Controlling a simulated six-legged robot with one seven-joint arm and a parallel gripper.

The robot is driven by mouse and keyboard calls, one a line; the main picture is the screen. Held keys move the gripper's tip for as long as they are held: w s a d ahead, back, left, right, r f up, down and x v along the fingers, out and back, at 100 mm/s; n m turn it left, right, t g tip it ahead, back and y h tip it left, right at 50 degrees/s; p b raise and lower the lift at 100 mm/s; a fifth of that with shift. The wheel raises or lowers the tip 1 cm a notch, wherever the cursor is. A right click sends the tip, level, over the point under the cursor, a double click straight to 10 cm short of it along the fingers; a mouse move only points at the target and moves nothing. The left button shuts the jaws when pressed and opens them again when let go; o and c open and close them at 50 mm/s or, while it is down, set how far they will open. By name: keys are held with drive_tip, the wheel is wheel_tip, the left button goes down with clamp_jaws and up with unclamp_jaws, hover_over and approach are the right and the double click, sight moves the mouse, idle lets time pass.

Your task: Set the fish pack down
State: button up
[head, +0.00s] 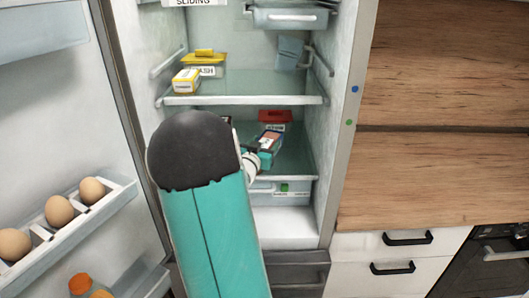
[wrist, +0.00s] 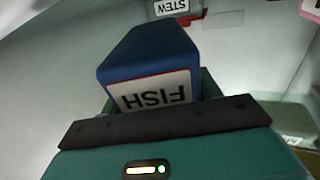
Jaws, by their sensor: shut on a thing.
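The fish pack is a dark blue box with a white, red-edged label reading FISH, upside down in the wrist view (wrist: 150,58). My gripper (head: 265,156) is shut on the pack; in the wrist view the dark jaw edge crosses in front of the pack's near end. Whether the pack's underside touches the shelf is hidden.
A red-lidded tub (head: 275,116) stands behind the pack; a box labelled STEW shows in the wrist view (wrist: 176,8). The fridge door (head: 50,130) stands open left.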

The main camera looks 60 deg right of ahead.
drive_tip(key=shift+f, duration=1.4)
drive_tip(key=shift+f, duration=0.1)
drive_tip(key=o, duration=1.3)
drive_tip(key=shift+f, duration=0.1)
drive_tip(key=shift+c, duration=0.2)
drive_tip(key=shift+a, duration=0.2)
drive_tip(key=s+a, duration=0.1)
drive_tip(key=a, duration=1)
drive_tip(key=shift+a, duration=0.3)
